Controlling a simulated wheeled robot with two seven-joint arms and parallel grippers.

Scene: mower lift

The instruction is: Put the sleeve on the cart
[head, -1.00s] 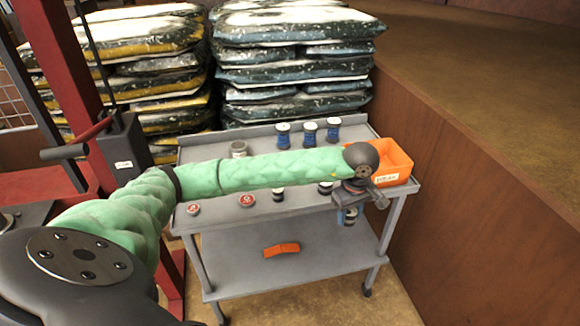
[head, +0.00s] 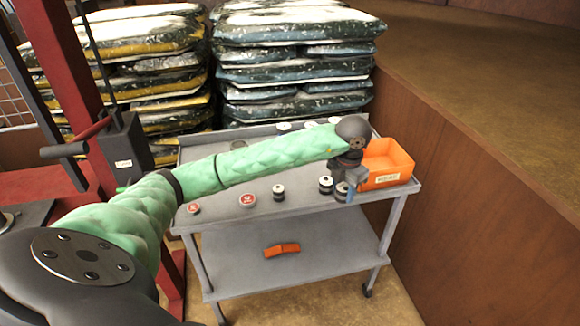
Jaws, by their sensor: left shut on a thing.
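My left gripper (head: 350,179) is over the cart's top shelf near its front right corner, mostly hidden by its own wrist. It is shut on a small cylindrical piece, which I take for the sleeve (head: 341,192); only a little of it shows, at the shelf's front edge. I cannot tell whether it touches the shelf. The grey cart (head: 235,227) has two shelves. A black and white cylinder (head: 326,185) stands just left of the gripper. My right gripper is not in view.
An orange bin (head: 385,165) is close right of the gripper. A smaller cylinder (head: 279,192) and red-topped discs (head: 248,199) line the shelf's front. Cylinder tops (head: 283,127) show behind my arm. An orange piece (head: 282,249) lies below. A brown wall (head: 450,170) stands right.

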